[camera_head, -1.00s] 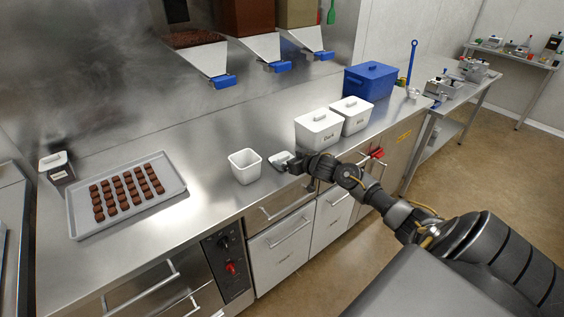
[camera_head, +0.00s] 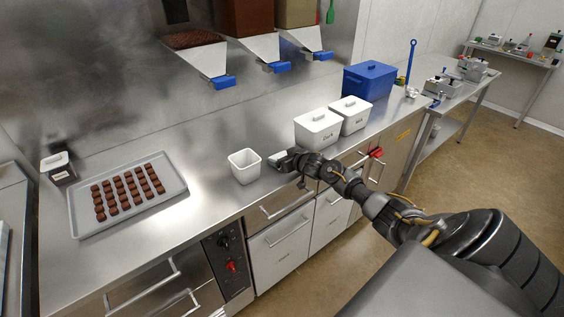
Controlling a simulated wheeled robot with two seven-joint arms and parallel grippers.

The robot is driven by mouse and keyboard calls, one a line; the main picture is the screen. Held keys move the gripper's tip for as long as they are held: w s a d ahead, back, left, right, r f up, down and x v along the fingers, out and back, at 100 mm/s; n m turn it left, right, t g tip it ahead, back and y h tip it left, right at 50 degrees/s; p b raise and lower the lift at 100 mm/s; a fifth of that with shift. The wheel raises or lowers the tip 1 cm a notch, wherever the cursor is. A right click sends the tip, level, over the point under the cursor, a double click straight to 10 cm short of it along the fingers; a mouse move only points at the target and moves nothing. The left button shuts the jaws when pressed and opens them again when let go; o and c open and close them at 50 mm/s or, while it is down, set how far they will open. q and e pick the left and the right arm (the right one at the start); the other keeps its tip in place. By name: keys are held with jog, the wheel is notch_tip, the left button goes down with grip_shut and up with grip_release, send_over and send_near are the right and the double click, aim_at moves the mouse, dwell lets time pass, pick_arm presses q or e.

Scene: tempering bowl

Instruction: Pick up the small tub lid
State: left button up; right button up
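The small tub lid (camera_head: 274,159) is a white piece lying on the steel counter just right of the small open white tub (camera_head: 244,166). My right gripper (camera_head: 283,160) is down at the lid and hides most of it; only its left edge shows. I cannot tell whether the fingers are open or closed, or whether they touch the lid. The small tub stands upright without a lid on it. My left gripper is not in view.
Two lidded white tubs (camera_head: 318,130) and a blue lidded bin (camera_head: 369,82) stand further right. A tray of chocolates (camera_head: 180,188) lies at left beside a small container (camera_head: 59,170). Blue-tipped chutes (camera_head: 222,81) hang above. The counter between the tray and small tub is clear.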

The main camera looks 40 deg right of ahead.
jog(key=shift+c, duration=1.1)
